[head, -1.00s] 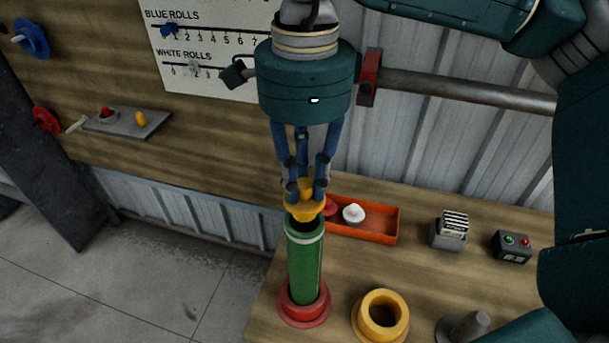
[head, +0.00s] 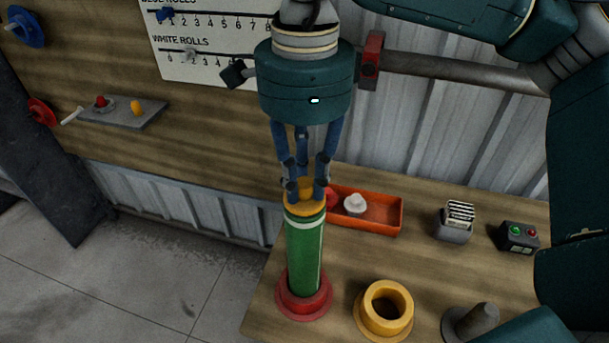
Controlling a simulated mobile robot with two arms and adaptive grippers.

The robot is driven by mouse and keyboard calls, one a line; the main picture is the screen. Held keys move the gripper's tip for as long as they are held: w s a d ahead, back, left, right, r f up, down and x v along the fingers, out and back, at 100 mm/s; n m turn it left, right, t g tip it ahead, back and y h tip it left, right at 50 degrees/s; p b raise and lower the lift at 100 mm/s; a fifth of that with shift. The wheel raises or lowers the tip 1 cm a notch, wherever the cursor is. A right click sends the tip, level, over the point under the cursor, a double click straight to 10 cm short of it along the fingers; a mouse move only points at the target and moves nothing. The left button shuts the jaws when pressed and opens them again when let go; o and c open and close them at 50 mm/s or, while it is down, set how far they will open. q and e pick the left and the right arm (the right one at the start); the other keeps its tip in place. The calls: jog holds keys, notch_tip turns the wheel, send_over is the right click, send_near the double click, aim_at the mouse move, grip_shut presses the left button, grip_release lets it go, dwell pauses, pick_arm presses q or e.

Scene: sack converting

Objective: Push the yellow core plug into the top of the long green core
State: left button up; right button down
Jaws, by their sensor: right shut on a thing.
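The long green core (head: 304,258) stands upright in a red flanged base (head: 304,300) on the wooden table. The yellow core plug (head: 305,208) sits at the top of the green core, its flange covering the core's mouth. I cannot see how deep the plug's lower part goes. My right gripper (head: 305,190) points down from above, shut on the yellow plug's upper part. My left gripper is not in view.
An orange tray (head: 385,222) with a red and a white plug lies behind the core. A yellow flanged ring (head: 384,312), a grey peg (head: 474,320), a card holder (head: 456,222) and a button box (head: 517,237) stand to the right.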

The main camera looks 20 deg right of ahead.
jog(key=c, duration=1.5)
grip_release()
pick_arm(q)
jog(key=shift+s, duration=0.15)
pick_arm(e)
notch_tip(320, 180, up, 12)
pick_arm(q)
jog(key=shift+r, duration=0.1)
pick_arm(e)
jog(key=shift+r, duration=0.1)
